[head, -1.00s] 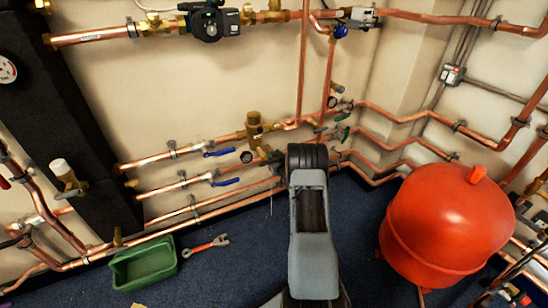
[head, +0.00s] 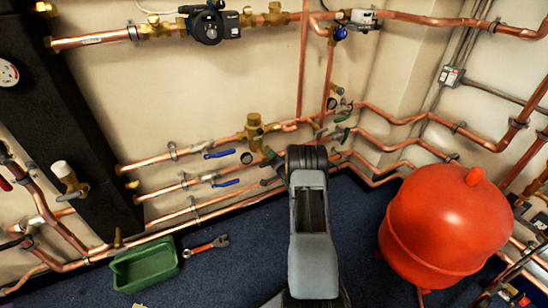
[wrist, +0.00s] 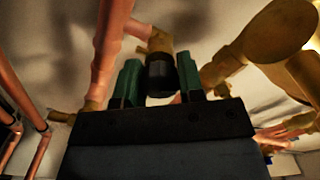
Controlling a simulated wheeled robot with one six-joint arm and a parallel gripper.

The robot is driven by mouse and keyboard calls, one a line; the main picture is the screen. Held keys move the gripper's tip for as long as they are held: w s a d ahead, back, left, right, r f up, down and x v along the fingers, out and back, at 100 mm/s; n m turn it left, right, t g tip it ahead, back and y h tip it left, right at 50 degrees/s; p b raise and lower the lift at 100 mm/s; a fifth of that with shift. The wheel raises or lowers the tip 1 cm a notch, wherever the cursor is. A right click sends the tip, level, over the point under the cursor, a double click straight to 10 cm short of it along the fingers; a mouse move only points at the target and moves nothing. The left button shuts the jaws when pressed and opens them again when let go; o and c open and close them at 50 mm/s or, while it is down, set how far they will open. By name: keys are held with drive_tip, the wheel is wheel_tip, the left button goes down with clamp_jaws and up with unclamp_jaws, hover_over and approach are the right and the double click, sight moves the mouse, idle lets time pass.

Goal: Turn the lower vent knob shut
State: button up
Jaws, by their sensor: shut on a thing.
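In the wrist view, a dark, ridged round knob (wrist: 160,76) sits on a brass fitting (wrist: 160,42). My gripper (wrist: 160,84) has its two green-tipped fingers on either side of the knob and is shut on it. I take this as the lower vent knob, but no mark on it shows whether it is turned open or shut. In the head view, my grey arm hides the knob and most of the gripper, near the lower pipes in front of the wall.
A copper pipe (wrist: 108,45) runs close left of the fingers, and a large brass fitting (wrist: 270,35) is close right. In the head view, blue-handled valves (head: 222,154) are left of my arm. A red tank (head: 445,225) stands right. A green tray (head: 145,265) and wrench (head: 207,245) lie on the floor.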

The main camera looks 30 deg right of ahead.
drive_tip(key=m, duration=0.5)
drive_tip(key=shift+m+p, duration=0.3)
drive_tip(key=shift+p, duration=0.1)
idle(0.4)
drive_tip(key=o, duration=0.9)
drive_tip(key=shift+s, duration=0.1)
drive_tip(key=s+p, duration=0.1)
drive_tip(key=s, duration=0.3)
drive_tip(key=s+a+p, duration=0.1)
drive_tip(key=s+p, duration=0.1)
drive_tip(key=s, duration=0.3)
drive_tip(key=s+a+p, duration=0.1)
drive_tip(key=s, duration=0.3)
drive_tip(key=shift+s, duration=0.3)
